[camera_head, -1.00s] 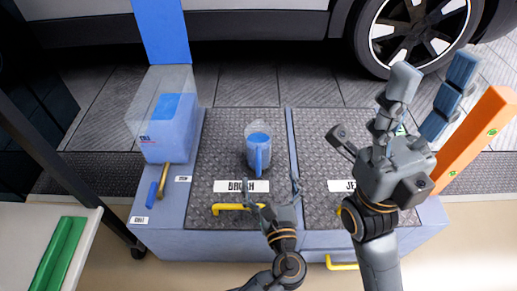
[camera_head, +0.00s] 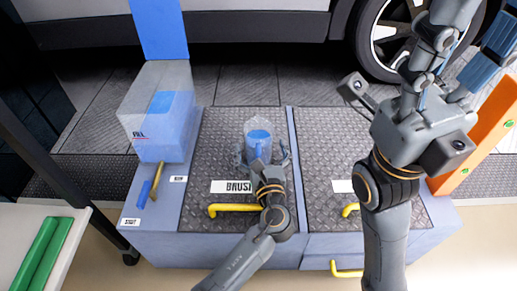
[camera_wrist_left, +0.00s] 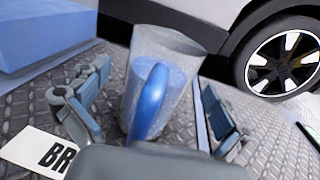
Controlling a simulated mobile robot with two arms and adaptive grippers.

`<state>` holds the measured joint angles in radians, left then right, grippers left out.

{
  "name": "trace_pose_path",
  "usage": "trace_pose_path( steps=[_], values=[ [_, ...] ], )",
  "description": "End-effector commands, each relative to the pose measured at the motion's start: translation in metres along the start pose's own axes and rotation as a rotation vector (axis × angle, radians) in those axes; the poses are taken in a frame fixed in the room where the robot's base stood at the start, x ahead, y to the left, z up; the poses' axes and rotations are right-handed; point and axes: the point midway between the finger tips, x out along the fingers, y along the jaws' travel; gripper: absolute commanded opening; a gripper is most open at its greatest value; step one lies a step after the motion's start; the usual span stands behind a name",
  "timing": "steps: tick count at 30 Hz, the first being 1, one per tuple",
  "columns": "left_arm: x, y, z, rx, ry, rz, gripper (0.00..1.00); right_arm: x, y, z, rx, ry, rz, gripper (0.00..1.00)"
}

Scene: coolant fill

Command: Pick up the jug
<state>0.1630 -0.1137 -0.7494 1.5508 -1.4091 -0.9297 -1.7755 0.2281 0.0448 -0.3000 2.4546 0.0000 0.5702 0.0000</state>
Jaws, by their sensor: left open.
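The jug (camera_head: 258,136) is clear with blue liquid and a blue handle. It stands upright on the dark ribbed panel above the partly covered "BRUSH" label. My left gripper (camera_head: 262,156) is open, with a finger on each side of the jug at its near side. In the left wrist view the jug (camera_wrist_left: 160,85) is between the spread fingers, with visible gaps on both sides. Its handle (camera_wrist_left: 150,100) faces the wrist, and the handle's lower end is hidden by the gripper body. My right gripper (camera_head: 474,45) is raised at the upper right, its fingers apart and empty.
A clear tank with blue inside (camera_head: 140,125) stands left of the panel. A brass lever (camera_head: 155,180) is near it. An orange block (camera_head: 480,145) is at the right, partly behind my right arm. A yellow handle (camera_head: 227,209) is at the panel's front. A car wheel is behind.

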Motion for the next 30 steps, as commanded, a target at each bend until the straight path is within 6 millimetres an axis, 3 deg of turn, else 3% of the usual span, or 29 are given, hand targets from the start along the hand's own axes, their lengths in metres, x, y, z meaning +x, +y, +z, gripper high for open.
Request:
trace_pose_path(
  steps=[4, 5, 15, 17, 25, 30],
  values=[
    [0.000, 0.000, 0.001, 0.000, 0.001, 0.000, 1.00, 0.001, 0.000, 0.000, 0.000, -0.001, 0.000, 0.54],
    [0.000, 0.000, 0.001, 0.000, 0.001, 0.000, 0.96, 0.001, 0.000, 0.000, 0.000, -0.001, 0.000, 0.54],
    [-0.001, 0.000, 0.000, 0.000, 0.001, 0.000, 0.27, 0.001, 0.000, 0.000, 0.000, 0.000, 0.000, 0.54],
    [0.000, 0.000, 0.003, -0.002, -0.003, 0.000, 0.18, 0.001, 0.000, 0.000, 0.000, 0.000, 0.000, 0.54],
    [0.000, 0.000, 0.004, -0.002, -0.003, 0.000, 0.17, 0.002, 0.000, 0.000, 0.001, 0.001, 0.000, 0.54],
    [0.000, -0.001, 0.015, -0.003, -0.004, 0.000, 0.17, 0.006, 0.001, 0.000, 0.002, 0.000, 0.004, 0.54]
  ],
)
